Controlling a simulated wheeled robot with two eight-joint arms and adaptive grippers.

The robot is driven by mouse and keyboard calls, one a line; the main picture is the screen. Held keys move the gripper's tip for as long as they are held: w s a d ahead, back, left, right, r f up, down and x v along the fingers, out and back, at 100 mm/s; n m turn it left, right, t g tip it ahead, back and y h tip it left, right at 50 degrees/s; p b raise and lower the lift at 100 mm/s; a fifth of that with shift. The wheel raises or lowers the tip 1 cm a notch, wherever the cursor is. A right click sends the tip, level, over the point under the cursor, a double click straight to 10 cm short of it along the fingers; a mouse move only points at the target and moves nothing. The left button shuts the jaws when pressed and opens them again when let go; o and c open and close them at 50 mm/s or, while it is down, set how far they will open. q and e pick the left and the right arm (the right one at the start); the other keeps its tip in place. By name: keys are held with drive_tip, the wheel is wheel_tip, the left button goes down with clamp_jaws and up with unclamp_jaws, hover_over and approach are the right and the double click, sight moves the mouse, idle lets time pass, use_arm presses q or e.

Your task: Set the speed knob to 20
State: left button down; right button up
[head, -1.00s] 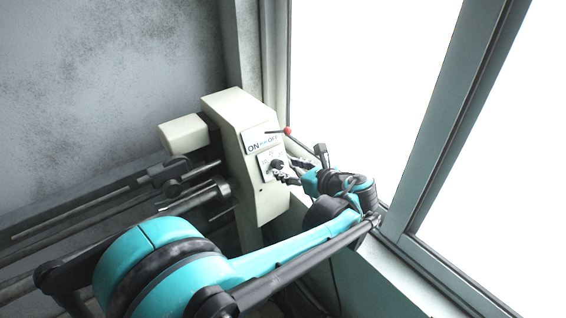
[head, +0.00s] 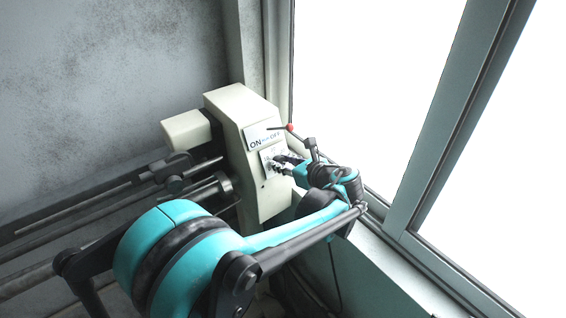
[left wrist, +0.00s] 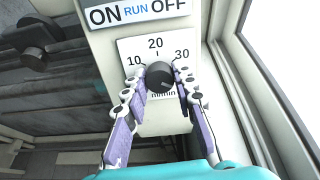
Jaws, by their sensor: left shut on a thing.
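The speed knob (left wrist: 159,76) is a black round knob on a white dial plate (left wrist: 128,48) marked 10, 20 and 30. The 20 is at the top, with a tick below it. I cannot make out a pointer on the knob. My left gripper (left wrist: 158,84) is shut on the knob, with one finger on each side; it also shows in the head view (head: 284,165). The gripper partly hides the dial plate in the head view. My right gripper is in neither view.
The knob is on a cream machine housing (head: 245,150). Above the dial is an ON RUN OFF plate (left wrist: 137,13), with a red-tipped lever (head: 290,127) near it. A window frame (head: 440,130) and its sill stand close on the right. Dark metal bars run left from the housing.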

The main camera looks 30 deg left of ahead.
use_arm(q)
drive_tip(key=n+b, duration=0.1)
drive_tip(key=n, duration=0.4)
drive_tip(key=n+b, duration=0.1)
drive_tip(key=n, duration=0.5)
drive_tip(key=shift+n, duration=0.4)
drive_tip(key=n, duration=0.6)
drive_tip(key=shift+b, duration=0.3)
drive_tip(key=n, duration=0.5)
drive_tip(key=shift+n, duration=0.4)
drive_tip(key=c, duration=1.2)
unclamp_jaws()
